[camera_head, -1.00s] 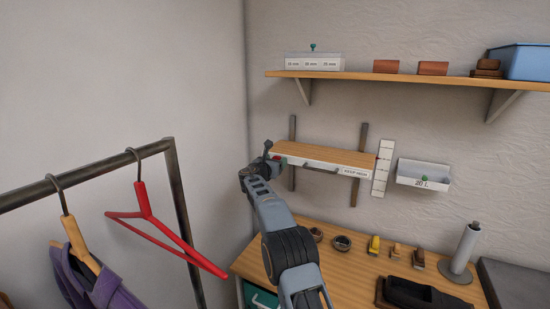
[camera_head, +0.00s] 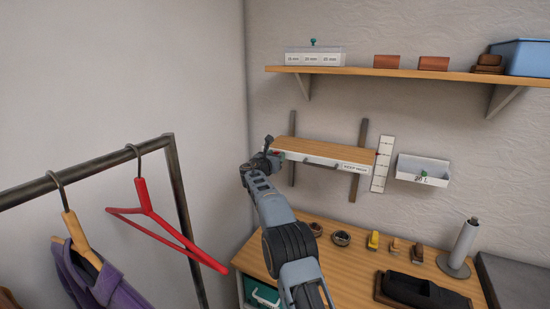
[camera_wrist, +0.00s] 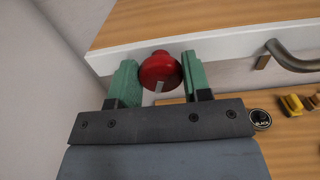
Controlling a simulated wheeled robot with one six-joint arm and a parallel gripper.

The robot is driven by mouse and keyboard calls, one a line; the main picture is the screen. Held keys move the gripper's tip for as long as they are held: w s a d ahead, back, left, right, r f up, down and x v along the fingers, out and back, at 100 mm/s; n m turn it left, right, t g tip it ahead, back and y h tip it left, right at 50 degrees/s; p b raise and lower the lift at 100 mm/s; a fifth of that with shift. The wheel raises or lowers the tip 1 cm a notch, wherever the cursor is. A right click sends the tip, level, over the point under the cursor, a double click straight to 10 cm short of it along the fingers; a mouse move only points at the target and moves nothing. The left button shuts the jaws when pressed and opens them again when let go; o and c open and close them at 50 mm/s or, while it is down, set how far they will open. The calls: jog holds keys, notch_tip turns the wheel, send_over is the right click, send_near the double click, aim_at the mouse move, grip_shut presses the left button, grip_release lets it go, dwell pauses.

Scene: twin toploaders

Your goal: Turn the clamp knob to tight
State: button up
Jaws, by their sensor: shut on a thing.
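The clamp knob (camera_wrist: 160,70) is a round red knob with a pale mark on its face. It sits at the left end of the white front edge of a small wooden wall shelf (camera_head: 320,154). In the wrist view, my gripper (camera_wrist: 160,76) has its green fingers on either side of the knob and is shut on it. In the head view, my gripper (camera_head: 274,155) is at the shelf's left end and hides most of the knob. I cannot tell from the mark how tight the clamp is.
A metal handle (camera_wrist: 290,58) is right of the knob on the shelf front. A white ruler strip (camera_head: 382,164) and a white bin (camera_head: 423,171) hang to the right. The workbench (camera_head: 355,262) below holds several small items. A clothes rail (camera_head: 178,190) stands left.

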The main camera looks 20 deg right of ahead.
jog(key=shift+s+d+f+m+b, duration=0.1)
jog(key=shift+m+b, duration=1.95)
jog(key=shift+m, duration=5.6)
jog(key=shift+s+f+m+b, duration=0.1)
jog(key=shift+m+b, duration=1.9)
jog(key=shift+m, duration=5.65)
jog(key=shift+w, duration=0.1)
